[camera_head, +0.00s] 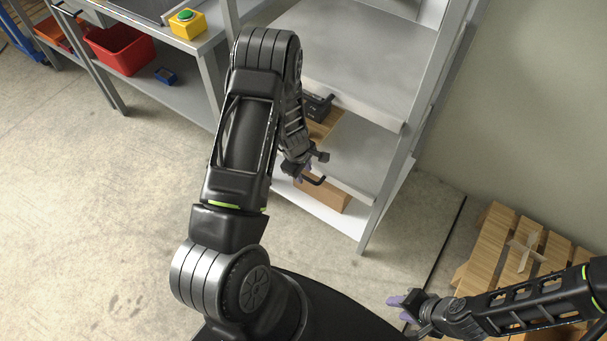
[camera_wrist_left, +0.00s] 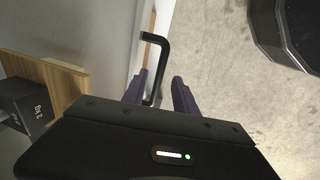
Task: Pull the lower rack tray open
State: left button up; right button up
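The lower rack tray (camera_head: 362,150) is a grey panel low in the metal rack, under a wider grey shelf. A black bent bar handle (camera_head: 316,181) shows at its front, beside my left gripper (camera_head: 300,169). In the left wrist view the handle (camera_wrist_left: 164,50) reaches down between the two purple fingers of my left gripper (camera_wrist_left: 159,92). The fingers stand apart, with a gap on the right of the bar; I see no firm grip. My forearm hides part of the rack in the head view. My right gripper (camera_head: 404,307) is low at the right, empty, fingers apart.
A black 2 kg weight (camera_wrist_left: 25,105) lies by a wooden board (camera_wrist_left: 45,75), left of my left gripper. A wooden box (camera_head: 325,193) sits on the bottom shelf. A rack post (camera_head: 385,195) stands right. A pallet (camera_head: 510,245) lies far right. Floor at left is clear.

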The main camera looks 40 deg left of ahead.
pick_arm(q)
jog(key=shift+w+f, duration=0.2)
jog(key=shift+f, duration=0.8)
jog(key=shift+c, duration=0.3)
grip_shut()
dwell(0.4)
